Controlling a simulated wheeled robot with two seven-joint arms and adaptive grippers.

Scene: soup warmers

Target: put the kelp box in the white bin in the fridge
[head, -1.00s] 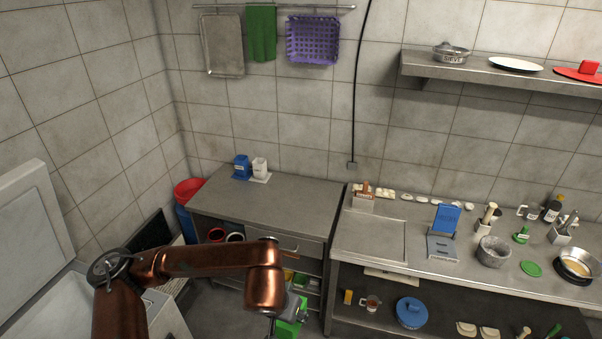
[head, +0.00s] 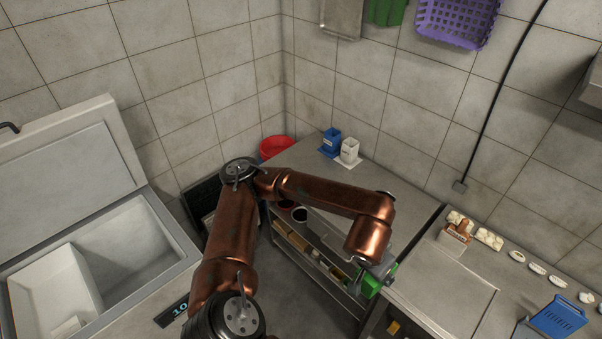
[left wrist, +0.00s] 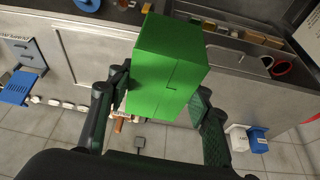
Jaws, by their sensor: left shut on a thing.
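The green box, which I take to be the kelp box (head: 373,284), is held in my left gripper (head: 376,268), partly hidden behind it. In the left wrist view the box (left wrist: 165,75) sits between the two fingers of my gripper (left wrist: 161,90), which are shut on its sides. The open fridge (head: 150,265) is at the lower left of the head view. The white bin (head: 55,290) stands inside it at its left side, with a small pale object in its lower part. The box is well to the right of the fridge. My right gripper is not in view.
The fridge lid (head: 70,185) stands raised behind it. A steel counter with open shelves (head: 385,190) is behind my arm, carrying a blue container (head: 331,140) and a white container (head: 349,151). A red bin (head: 276,146) is in the corner. Grey floor shows between fridge and counter.

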